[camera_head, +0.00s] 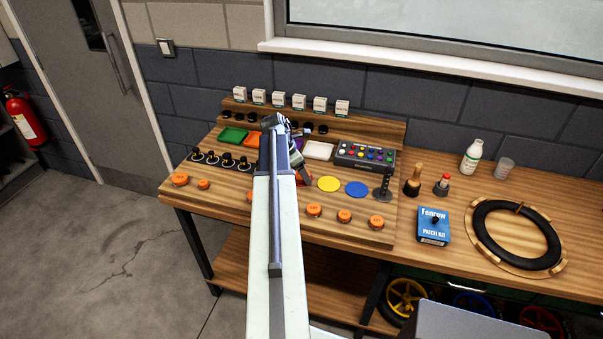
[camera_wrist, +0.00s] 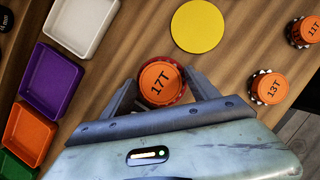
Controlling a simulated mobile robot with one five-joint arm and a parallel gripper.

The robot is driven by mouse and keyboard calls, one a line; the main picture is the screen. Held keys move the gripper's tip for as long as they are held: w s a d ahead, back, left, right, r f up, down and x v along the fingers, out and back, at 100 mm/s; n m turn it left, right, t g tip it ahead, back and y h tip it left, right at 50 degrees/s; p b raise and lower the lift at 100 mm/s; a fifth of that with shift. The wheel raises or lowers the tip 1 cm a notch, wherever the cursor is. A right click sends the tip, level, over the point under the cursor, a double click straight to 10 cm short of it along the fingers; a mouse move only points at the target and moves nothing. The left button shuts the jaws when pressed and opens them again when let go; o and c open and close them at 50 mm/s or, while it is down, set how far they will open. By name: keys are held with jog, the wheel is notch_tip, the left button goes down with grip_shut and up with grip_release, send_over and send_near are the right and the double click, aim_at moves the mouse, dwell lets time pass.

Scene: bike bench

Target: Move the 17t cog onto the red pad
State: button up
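The 17t cog (camera_wrist: 158,80) has an orange top marked 17T and lies flat between my gripper's fingers in the wrist view. A red rim (camera_wrist: 180,95) shows around its lower and right edge, which looks like the red pad under it; most of that pad is hidden. My gripper (camera_wrist: 163,85) has its two fingers spread on either side of the cog, with narrow gaps seeming to show. In the head view my arm covers most of this spot, and only a bit of orange-red (camera_head: 304,178) shows beside it.
The yellow pad (camera_wrist: 197,26) is empty, and the blue pad (camera_head: 357,189) lies right of it. Cogs marked 13T (camera_wrist: 269,87) and 11T (camera_wrist: 306,31) stand near the front edge. White (camera_wrist: 82,24), purple (camera_wrist: 51,83) and orange (camera_wrist: 30,134) trays lie to the left.

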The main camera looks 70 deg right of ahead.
jog(key=shift+o, duration=0.5)
jog(key=shift+r, duration=0.2)
jog(key=p+v, duration=1.1)
jog(key=v, duration=0.1)
